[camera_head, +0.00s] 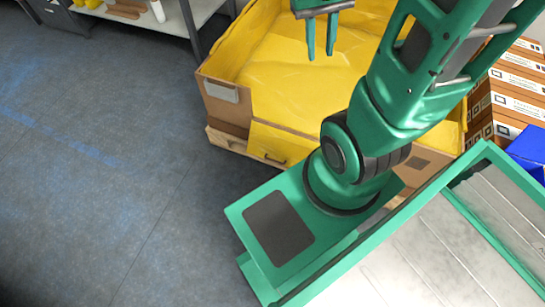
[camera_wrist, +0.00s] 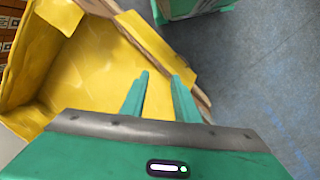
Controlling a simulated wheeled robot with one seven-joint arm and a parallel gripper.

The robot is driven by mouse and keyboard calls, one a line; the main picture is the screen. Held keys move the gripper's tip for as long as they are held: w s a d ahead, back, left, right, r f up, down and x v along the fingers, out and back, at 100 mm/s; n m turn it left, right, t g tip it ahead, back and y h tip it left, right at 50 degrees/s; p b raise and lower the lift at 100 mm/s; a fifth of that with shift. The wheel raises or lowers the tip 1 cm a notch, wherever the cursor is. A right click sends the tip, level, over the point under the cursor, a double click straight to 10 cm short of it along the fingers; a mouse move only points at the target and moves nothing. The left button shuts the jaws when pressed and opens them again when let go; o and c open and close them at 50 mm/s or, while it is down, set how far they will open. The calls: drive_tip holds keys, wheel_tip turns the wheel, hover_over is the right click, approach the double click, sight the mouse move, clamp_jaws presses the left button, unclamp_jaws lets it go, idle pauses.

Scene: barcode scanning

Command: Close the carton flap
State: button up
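The large carton (camera_head: 222,104) is cardboard with a yellow lining. Its top is open, and I see no contents on the yellow inside. A yellow flap (camera_head: 280,143) with a dark handle-like mark hangs down outside the near wall. In the wrist view the yellow lining (camera_wrist: 85,75) fills the left and centre, and a yellow flap (camera_wrist: 158,48) runs along the carton's edge. My gripper (camera_head: 321,55) appears over the carton's inside, apart from the hanging flap. Its two green fingers (camera_wrist: 160,75) are spread with nothing between them. My arm hides the carton's right part.
A wooden pallet (camera_head: 228,142) lies under the carton. Stacked boxes (camera_head: 508,95) and a blue bin (camera_head: 528,150) stand at the right. A metal shelf (camera_head: 175,18) stands at the back left. The grey floor (camera_head: 100,190) at left is clear.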

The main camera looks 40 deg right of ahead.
drive_tip(key=w+f+n+h, duration=0.1)
drive_tip(key=w+f+n, duration=0.2)
drive_tip(key=w+f, duration=0.8)
drive_tip(key=n+g, duration=0.1)
drive_tip(key=n, duration=0.1)
hover_over(272, 156)
drive_tip(key=w+d, duration=0.3)
drive_tip(key=w, duration=0.1)
wheel_tip(272, 156, down, 11)
drive_tip(key=w+a+f+n+h, duration=0.1)
drive_tip(key=a+f+n, duration=0.25)
drive_tip(key=f, duration=1.45)
drive_tip(key=s+f, duration=0.2)
drive_tip(key=f, duration=0.6)
drive_tip(key=s+a+f+n, duration=0.1)
drive_tip(key=s+f, duration=0.2)
drive_tip(key=f, duration=0.5)
drive_tip(key=s+f+n+g, duration=0.1)
drive_tip(key=s+f, duration=0.1)
drive_tip(key=f, duration=0.6)
drive_tip(key=shift+s+a+f, duration=0.15)
drive_tip(key=shift+s, duration=0.1)
clamp_jaws()
drive_tip(key=shift+d, duration=0.2)
drive_tip(key=shift+a, duration=0.15)
